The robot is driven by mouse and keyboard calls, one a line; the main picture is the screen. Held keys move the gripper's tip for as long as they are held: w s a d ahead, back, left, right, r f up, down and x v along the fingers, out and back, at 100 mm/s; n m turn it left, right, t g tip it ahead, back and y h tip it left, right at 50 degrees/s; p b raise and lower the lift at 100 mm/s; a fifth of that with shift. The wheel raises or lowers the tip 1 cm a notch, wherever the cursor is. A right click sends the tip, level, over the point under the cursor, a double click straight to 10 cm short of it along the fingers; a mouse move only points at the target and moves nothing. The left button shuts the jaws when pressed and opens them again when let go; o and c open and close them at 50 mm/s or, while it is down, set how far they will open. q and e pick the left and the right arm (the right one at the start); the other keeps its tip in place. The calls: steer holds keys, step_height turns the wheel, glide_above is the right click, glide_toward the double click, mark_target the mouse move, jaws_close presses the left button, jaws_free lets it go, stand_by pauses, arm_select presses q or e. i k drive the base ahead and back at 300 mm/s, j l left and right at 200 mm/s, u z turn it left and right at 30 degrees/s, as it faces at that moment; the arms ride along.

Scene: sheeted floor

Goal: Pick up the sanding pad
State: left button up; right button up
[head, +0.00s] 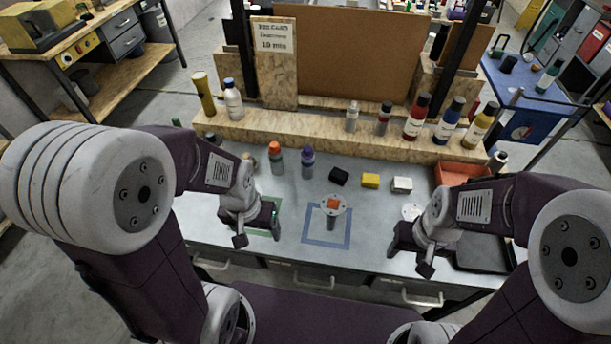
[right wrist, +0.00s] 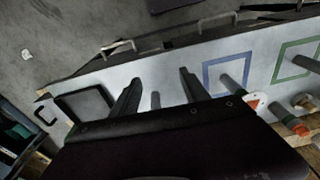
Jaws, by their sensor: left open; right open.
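No object is clearly recognisable as the sanding pad. Three small blocks lie in a row on the grey bench: a black block (head: 339,176), a yellow block (head: 370,181) and a white block (head: 402,185). A small orange piece (head: 333,203) sits on a round pale disc on a post by the blue square outline; it also shows in the right wrist view (right wrist: 255,101). My left gripper (head: 272,217) is open near the green outline, left of the post. My right gripper (head: 402,240) is open and empty at the bench's right; its fingers show in the right wrist view (right wrist: 160,86).
A wooden ledge (head: 310,134) with several bottles runs along the back. A red bin (head: 459,174) and a dark tray (head: 482,254) are at the right. Bench between the grippers holds the post.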

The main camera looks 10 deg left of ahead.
mark_target(339, 177)
steer(key=l+u, duration=0.25)
steer(key=u, duration=0.15)
steer(key=l+u, duration=0.25)
steer(key=u, duration=0.2)
steer(key=k+l+u, duration=0.1)
steer(key=u, duration=0.3)
steer(key=k+l+u, duration=0.1)
steer(key=l+u, duration=0.3)
steer(key=k+l+u, duration=0.1)
steer(key=u, duration=0.35)
